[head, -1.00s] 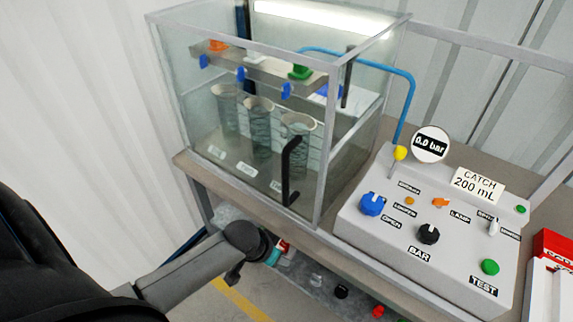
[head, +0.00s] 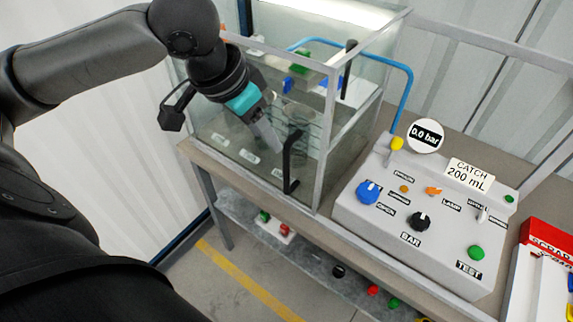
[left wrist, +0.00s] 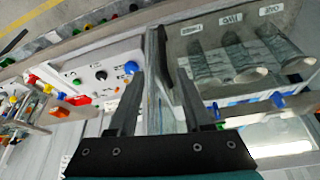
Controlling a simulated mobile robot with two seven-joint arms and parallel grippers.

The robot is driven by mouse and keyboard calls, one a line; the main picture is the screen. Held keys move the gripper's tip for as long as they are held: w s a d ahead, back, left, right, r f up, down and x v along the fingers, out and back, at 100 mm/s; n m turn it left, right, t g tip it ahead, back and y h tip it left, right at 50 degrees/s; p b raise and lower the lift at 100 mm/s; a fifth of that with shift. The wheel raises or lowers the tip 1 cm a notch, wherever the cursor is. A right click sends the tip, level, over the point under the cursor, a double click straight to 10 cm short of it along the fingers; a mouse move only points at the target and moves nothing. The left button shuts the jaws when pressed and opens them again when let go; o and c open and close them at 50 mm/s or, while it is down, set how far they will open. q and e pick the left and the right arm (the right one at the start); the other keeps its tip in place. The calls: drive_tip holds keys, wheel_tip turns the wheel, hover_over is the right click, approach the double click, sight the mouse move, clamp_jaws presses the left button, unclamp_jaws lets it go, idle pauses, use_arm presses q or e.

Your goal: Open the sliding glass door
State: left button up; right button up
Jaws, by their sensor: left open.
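The glass case has a front door pane (head: 308,168) with a black upright handle (head: 289,165) near its right end. The pane looks closed against the case's corner frame. My left gripper (head: 279,150) is in front of the pane, its tip just left of the handle. In the left wrist view my left gripper (left wrist: 158,80) has its two fingers spread, with the case's corner edge and a dark upright strip between them. I cannot tell whether that strip is the handle or whether anything touches. My right gripper is not in view.
A grey control panel (head: 400,225) with knobs and a 0.0 bar gauge (head: 427,136) stands right of the case. A blue hose (head: 411,85) runs between them. Glass cylinders (left wrist: 212,66) stand inside the case. A red and white tray (head: 540,265) is at far right.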

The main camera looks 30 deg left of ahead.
sight(284, 163)
use_arm(q)
drive_tip(key=x, duration=0.4)
drive_tip(key=b+x, duration=0.1)
drive_tip(key=x, duration=0.4)
drive_tip(key=b+x, duration=0.1)
drive_tip(key=x, duration=0.4)
drive_tip(key=shift+w+a+f, duration=0.15)
drive_tip(key=shift+a+f, duration=0.1)
drive_tip(key=shift+a, duration=0.05)
drive_tip(key=shift+c, duration=0.4)
clamp_jaws()
idle(0.5)
